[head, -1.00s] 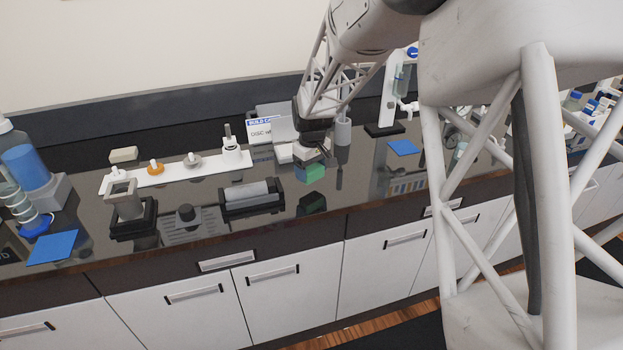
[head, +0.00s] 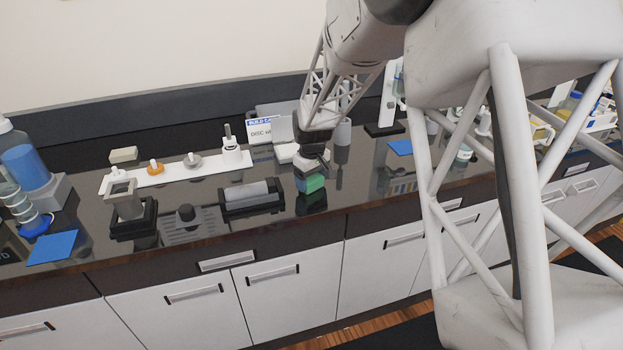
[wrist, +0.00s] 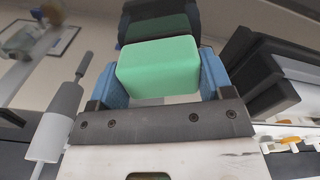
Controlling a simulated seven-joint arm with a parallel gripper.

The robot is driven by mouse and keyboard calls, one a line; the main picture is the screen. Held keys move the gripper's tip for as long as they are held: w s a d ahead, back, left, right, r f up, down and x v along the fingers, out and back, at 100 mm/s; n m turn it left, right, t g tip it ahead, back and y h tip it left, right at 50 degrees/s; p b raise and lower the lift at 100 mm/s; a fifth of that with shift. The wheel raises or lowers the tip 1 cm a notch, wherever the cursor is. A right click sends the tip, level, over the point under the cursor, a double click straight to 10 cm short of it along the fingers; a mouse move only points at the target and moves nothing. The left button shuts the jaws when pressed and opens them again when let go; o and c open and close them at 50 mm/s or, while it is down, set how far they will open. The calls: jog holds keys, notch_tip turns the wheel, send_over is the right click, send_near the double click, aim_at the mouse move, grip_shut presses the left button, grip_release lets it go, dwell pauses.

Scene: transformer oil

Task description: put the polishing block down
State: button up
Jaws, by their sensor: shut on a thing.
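The polishing block (head: 314,183) is green and box-shaped. My gripper (head: 311,173) is shut on it and holds it low over the dark glossy counter, right of the grey roller in its black tray. The block's reflection lies just below it; I cannot tell whether it touches the counter. In the wrist view the green block (wrist: 158,66) sits between the two blue fingers of my gripper (wrist: 160,78), with its dark green reflection beyond it.
The black tray with the grey roller (head: 248,192) stands to the left. A white sign (head: 259,131) and a white stand with several fittings (head: 205,168) are behind. A blue pad (head: 400,147) lies to the right. The counter's front edge (head: 320,214) is close to the block.

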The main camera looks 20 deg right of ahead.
aim_at(312, 178)
jog(key=o, duration=1)
jog(key=shift+f, duration=0.1)
jog(key=shift+c, duration=0.2)
notch_tip(312, 178, up, 12)
dwell(0.4)
jog(key=shift+s+r, duration=0.1)
jog(key=shift+r, duration=0.1)
